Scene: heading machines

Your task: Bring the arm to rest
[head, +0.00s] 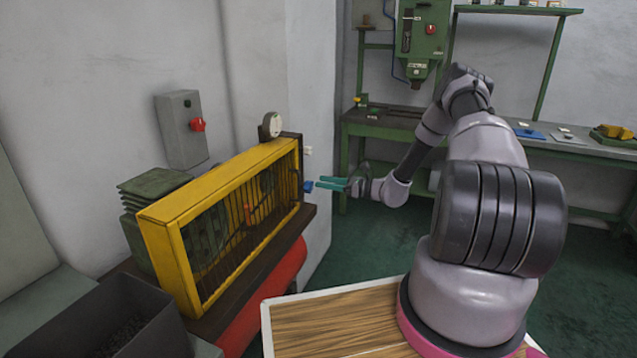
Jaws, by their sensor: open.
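My gripper (332,183) is at the end of my arm in the middle of the head view. Its two teal fingers point left and are apart, with nothing seen between them. The fingertips are close to a small blue part (308,186) at the right end of the yellow-framed machine (165,213). A small gap seems to show between the fingertips and the blue part, but I cannot tell the exact distance. My arm reaches up from its base at the lower right and bends down to the gripper.
A grey wall box with a red switch (197,125) is at the left. A dark bin (125,325) stands at the lower left. A green bench (385,126) with a drill press (421,40) stands behind my arm. Green floor (370,245) is clear between.

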